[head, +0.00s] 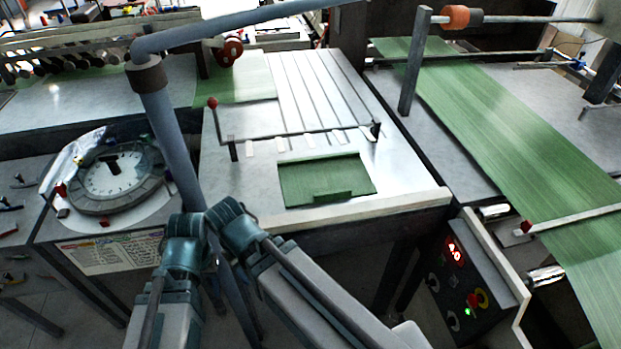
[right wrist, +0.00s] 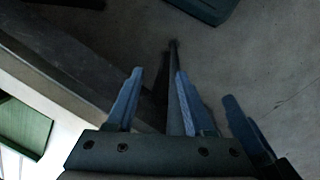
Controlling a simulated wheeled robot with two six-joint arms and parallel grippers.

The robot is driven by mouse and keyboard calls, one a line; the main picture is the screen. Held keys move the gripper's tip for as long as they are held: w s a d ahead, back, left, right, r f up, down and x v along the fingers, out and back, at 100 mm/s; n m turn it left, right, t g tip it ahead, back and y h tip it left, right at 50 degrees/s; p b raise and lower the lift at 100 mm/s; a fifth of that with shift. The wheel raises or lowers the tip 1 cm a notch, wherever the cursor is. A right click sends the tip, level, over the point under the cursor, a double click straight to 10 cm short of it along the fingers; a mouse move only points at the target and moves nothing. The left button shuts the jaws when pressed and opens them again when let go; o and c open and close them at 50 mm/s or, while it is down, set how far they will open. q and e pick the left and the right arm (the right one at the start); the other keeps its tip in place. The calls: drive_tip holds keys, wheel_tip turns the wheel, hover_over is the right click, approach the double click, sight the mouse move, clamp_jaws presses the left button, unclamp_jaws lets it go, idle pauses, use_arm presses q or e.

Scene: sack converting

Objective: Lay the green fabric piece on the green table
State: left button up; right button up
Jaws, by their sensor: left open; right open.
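A flat green rectangle (head: 322,176) lies on the light grey bench top, near its front edge. A small darker green strip (head: 333,196) sits at its front edge; I cannot tell whether that is a separate piece. Which of these is the fabric piece and which the green table is unclear. My left gripper (head: 188,222) is left of the green rectangle and apart from it, its fingertips hard to make out. My right gripper (right wrist: 160,98) is open, fingers apart over the floor, with no fabric between them. Green also shows at the left of the right wrist view (right wrist: 25,128).
A bar with a red knob (head: 213,103) crosses the bench behind the green rectangle. A round dial (head: 110,175) is at left. A long green web (head: 500,125) runs at right, above a control box (head: 462,285). A grey tube (head: 165,115) stands near my grippers.

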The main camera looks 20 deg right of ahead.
drive_tip(key=m+g+h+p, duration=0.3)
drive_tip(key=m+h, duration=0.5)
drive_tip(key=m, duration=1.6)
approach(331, 192)
drive_tip(key=d+f+b, duration=0.1)
drive_tip(key=b, duration=0.1)
drive_tip(key=s+d+f+t+b, duration=0.1)
drive_tip(key=b, duration=0.2)
drive_tip(key=shift+s, duration=0.25)
drive_tip(key=shift+d+f, duration=0.15)
drive_tip(key=shift+d, duration=0.2)
use_arm(q)
drive_tip(key=shift+s+a+f, duration=0.1)
drive_tip(key=shift+a+f, duration=0.1)
drive_tip(key=shift+f, duration=0.4)
drive_tip(key=shift+s+a+f, duration=0.1)
drive_tip(key=shift+a+f, duration=0.1)
drive_tip(key=shift+f, duration=0.4)
use_arm(e)
drive_tip(key=shift+d, duration=0.15)
drive_tip(key=b+x, duration=0.4)
drive_tip(key=x, duration=0.1)
drive_tip(key=shift+f, duration=0.1)
use_arm(q)
wheel_tip(331, 192, down, 4)
drive_tip(key=shift+r, duration=0.25)
